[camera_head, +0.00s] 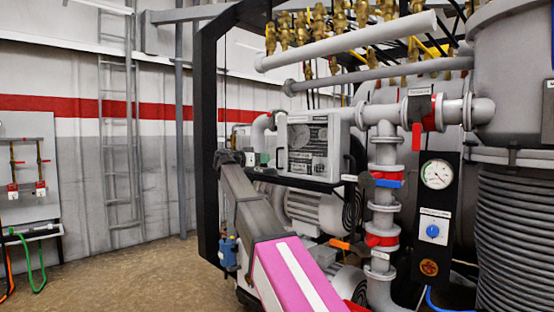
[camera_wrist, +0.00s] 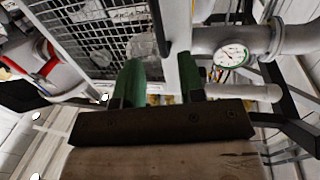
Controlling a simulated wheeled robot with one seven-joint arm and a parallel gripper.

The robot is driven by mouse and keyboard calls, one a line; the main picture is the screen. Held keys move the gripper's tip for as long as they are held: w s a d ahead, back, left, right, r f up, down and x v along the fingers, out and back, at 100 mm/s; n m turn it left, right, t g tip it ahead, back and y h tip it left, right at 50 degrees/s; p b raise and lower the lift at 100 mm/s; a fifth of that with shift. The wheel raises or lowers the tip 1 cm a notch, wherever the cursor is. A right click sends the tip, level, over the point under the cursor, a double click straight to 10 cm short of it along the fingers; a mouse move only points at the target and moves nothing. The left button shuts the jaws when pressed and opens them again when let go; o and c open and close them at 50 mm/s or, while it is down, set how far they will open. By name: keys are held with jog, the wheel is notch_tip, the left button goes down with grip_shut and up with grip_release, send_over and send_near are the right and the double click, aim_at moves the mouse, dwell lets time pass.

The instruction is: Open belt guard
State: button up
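A wire-mesh panel in a pale metal frame, which looks like the belt guard (camera_wrist: 95,38), fills the upper left of the wrist view. A label is at its top and a black bar-like handle (camera_wrist: 158,25) stands at its right edge. In the head view a pale framed box with a dark front (camera_head: 308,145), probably the same guard, is right of my gripper (camera_head: 228,158). In the wrist view my gripper's green fingers (camera_wrist: 160,80) are apart. A pale upright strip shows behind the gap; I see nothing clearly held. Whether the fingers touch the guard cannot be told.
A black upright frame (camera_head: 208,140) stands close to my arm. Grey pipes with red valves (camera_head: 385,190) and a gauge panel (camera_head: 436,215) are at the right. A wrist-view gauge (camera_wrist: 232,54) is near the right finger. Open floor (camera_head: 130,270) lies left.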

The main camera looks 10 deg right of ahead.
aim_at(277, 165)
jog(key=x, duration=0.7)
jog(key=shift+w+d, duration=0.15)
jog(key=shift+d, duration=0.1)
grip_shut()
